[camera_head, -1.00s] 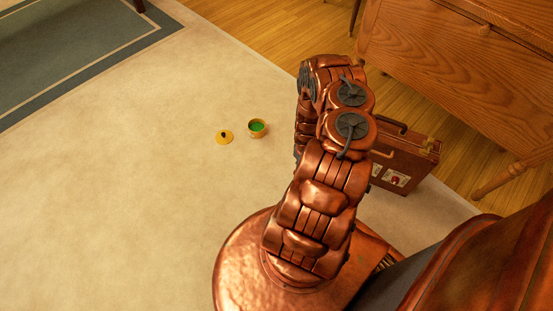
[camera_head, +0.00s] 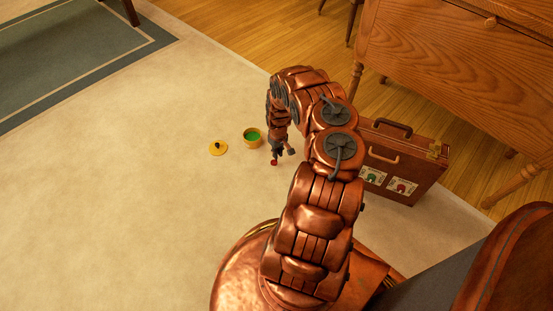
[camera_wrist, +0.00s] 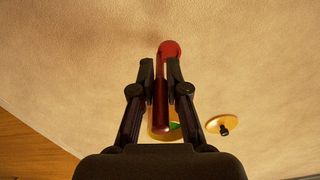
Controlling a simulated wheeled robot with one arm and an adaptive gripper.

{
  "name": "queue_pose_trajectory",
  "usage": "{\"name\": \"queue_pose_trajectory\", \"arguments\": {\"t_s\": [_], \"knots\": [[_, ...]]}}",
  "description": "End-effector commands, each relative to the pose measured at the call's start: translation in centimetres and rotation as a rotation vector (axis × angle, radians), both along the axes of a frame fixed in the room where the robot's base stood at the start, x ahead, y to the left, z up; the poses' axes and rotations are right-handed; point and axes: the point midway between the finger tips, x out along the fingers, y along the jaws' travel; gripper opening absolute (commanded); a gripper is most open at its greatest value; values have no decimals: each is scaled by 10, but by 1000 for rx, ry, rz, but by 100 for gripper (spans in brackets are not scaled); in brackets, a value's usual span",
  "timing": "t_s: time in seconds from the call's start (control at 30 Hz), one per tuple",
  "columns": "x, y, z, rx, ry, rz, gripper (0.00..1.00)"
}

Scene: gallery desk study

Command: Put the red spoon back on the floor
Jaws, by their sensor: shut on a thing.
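The red spoon (camera_wrist: 169,49) is between the fingertips of my gripper (camera_wrist: 161,68) in the wrist view. My gripper is shut on it. Its rounded red end points out beyond the fingertips, and its darker shaft runs back between the fingers. In the head view a small red bit of the spoon (camera_head: 273,162) shows at the tip of my gripper (camera_head: 281,153), low over the pale carpet (camera_head: 150,220). I cannot tell whether the spoon touches the carpet.
A yellow pot (camera_head: 252,145) with green inside stands just left of my gripper. Its yellow lid (camera_head: 218,149) with a dark knob lies farther left. A brown suitcase (camera_head: 413,172) stands right of my arm, before a wooden desk (camera_head: 450,60). Carpet at left is clear.

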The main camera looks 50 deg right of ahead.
Motion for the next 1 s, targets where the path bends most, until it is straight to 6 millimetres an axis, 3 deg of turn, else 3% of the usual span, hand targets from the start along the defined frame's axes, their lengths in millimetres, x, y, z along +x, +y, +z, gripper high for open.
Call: {"name": "queue_pose_trajectory", "arguments": {"t_s": [0.2, 0.47, 0.9, 0.93, 1.0], "knots": [[9, -2, -1, -1, -1, 0, 0], [8, -2, -35, -1, 0, -2, 0], [8, -1, -39, -1, 0, 0, 0], [8, -2, -38, -1, 0, 0, 17], [8, -2, -38, -1, 0, 0, 24]]}}
